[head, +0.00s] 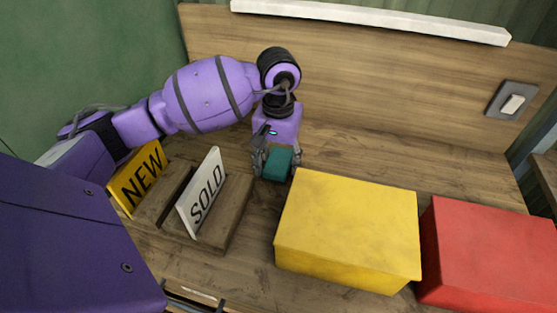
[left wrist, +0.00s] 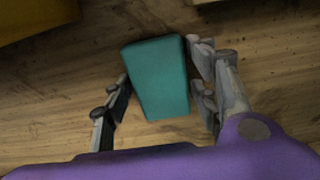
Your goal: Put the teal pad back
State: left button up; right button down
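The teal pad (head: 278,163) is a small block at the back of the wooden table, left of the yellow box. My left gripper (head: 277,170) points down at it with one finger on each side. In the left wrist view the teal pad (left wrist: 160,75) lies between the fingers, slightly turned, with its sides against or very near them. The gripper looks shut on it. I cannot tell whether the pad's underside touches the table. My right gripper is not in view.
A yellow box (head: 345,225) stands just right of my left gripper, with a red box (head: 490,255) beyond it. On the left, a white SOLD sign (head: 202,193) and a yellow NEW sign (head: 138,180) stand by wooden blocks. A wooden panel (head: 390,85) rises behind.

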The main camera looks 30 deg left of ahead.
aim_at(279, 162)
pick_arm(q)
jog(key=shift+o, duration=0.3)
jog(key=shift+r, duration=0.1)
notch_tip(279, 162, up, 12)
jog(key=shift+r, duration=0.2)
jog(key=shift+d, duration=0.1)
dwell(0.5)
